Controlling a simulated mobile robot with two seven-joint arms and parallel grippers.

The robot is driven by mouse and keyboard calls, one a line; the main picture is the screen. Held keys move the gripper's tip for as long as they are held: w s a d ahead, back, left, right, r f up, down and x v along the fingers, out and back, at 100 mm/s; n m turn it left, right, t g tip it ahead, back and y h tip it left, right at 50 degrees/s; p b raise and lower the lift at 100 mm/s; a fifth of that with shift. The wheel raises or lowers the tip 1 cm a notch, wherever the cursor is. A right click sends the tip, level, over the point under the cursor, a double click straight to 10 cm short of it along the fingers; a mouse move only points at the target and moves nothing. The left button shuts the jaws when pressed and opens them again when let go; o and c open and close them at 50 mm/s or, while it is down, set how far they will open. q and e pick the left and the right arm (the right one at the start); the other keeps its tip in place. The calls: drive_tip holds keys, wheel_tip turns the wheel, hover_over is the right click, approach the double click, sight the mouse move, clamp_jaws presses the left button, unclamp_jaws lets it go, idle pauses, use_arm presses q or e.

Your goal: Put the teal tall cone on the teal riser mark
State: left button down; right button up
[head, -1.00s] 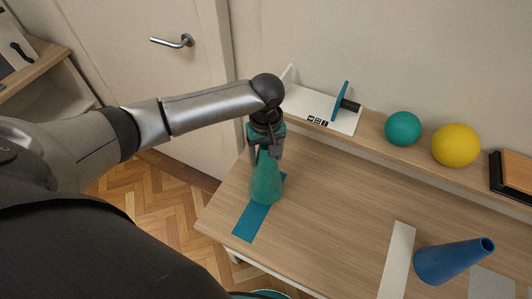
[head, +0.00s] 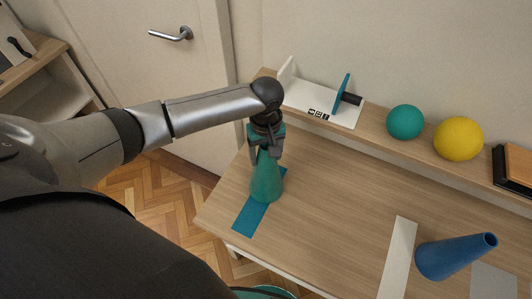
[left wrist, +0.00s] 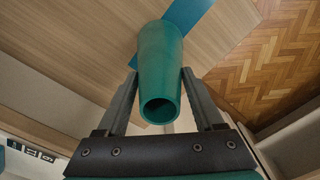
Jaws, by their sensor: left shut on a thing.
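The teal tall cone (head: 266,183) stands upright, wide end down, over a blue-teal strip (head: 250,215) at the left end of the table. My left gripper (head: 267,150) is shut on its narrow upper part from above. In the left wrist view, the cone (left wrist: 160,65) lies between the two fingers (left wrist: 160,90), its open top facing the camera, with the strip (left wrist: 188,14) beyond its base. I cannot tell whether the base touches the strip. The cone hides part of the strip. No separate teal riser mark can be made out. My right gripper is out of view.
A raised shelf (head: 380,125) along the back holds a white stand (head: 312,101), a teal ball (head: 405,122), a yellow ball (head: 458,139) and a dark-framed block (head: 515,168). A blue cone (head: 452,258) lies at right near a pale strip (head: 398,258). The table's middle is clear.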

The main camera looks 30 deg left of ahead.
use_arm(q)
drive_tip(key=shift+f, duration=0.25)
unclamp_jaws()
wheel_tip(320, 180, up, 15)
drive_tip(key=p, duration=0.2)
idle(0.4)
drive_tip(key=shift+s, duration=0.1)
idle(0.4)
